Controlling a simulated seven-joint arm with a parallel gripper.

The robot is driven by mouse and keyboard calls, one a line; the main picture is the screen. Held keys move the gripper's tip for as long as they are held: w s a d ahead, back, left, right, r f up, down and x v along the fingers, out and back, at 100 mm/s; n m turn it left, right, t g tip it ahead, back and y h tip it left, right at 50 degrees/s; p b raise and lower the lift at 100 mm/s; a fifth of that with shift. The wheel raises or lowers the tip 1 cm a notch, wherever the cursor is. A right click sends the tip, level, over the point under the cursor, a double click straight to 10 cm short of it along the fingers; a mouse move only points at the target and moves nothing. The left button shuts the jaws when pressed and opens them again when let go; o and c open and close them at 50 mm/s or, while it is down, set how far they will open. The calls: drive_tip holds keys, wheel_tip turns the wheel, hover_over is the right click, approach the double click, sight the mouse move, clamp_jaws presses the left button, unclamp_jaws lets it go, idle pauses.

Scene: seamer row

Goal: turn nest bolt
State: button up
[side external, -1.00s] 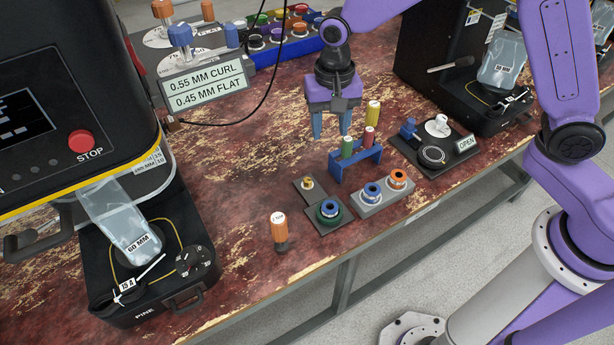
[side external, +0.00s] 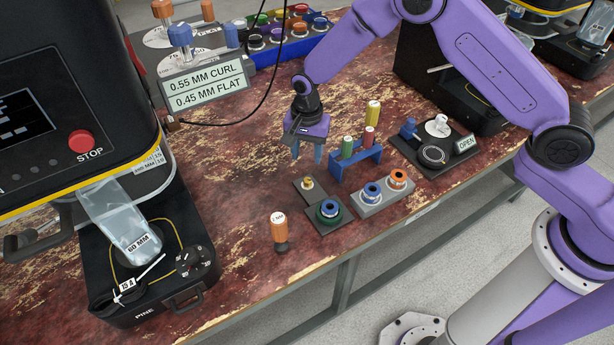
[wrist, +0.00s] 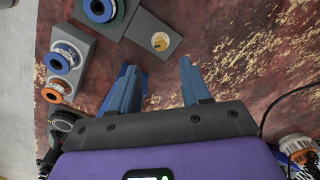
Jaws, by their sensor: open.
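A small brass bolt-like piece (side external: 308,183) sits on a dark grey stepped plate (side external: 325,221), beside a green and blue ringed part (side external: 329,210). In the wrist view the brass piece (wrist: 160,42) is a round gold disc on the grey plate (wrist: 150,27), just beyond my fingertips. My gripper (side external: 306,155) is open and empty, pointing down above the table, a little behind the brass piece. Its two blue fingers are apart in the wrist view (wrist: 160,70). A black fixture (side external: 430,160) with a blue knob, a white knob and an OPEN sign (side external: 466,143) stands to the right.
A blue rack (side external: 357,166) holding green, red and yellow handled tools stands close right of my gripper. A grey block (side external: 383,197) carries blue and orange ringed parts. An orange-handled tool (side external: 279,229) stands upright near the front edge. A black machine with a STOP button (side external: 81,142) fills the left.

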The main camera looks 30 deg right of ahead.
sight(307, 181)
wheel_tip(307, 181, down, 10)
drive_tip(key=shift+r, duration=0.1)
idle(0.4)
clamp_jaws()
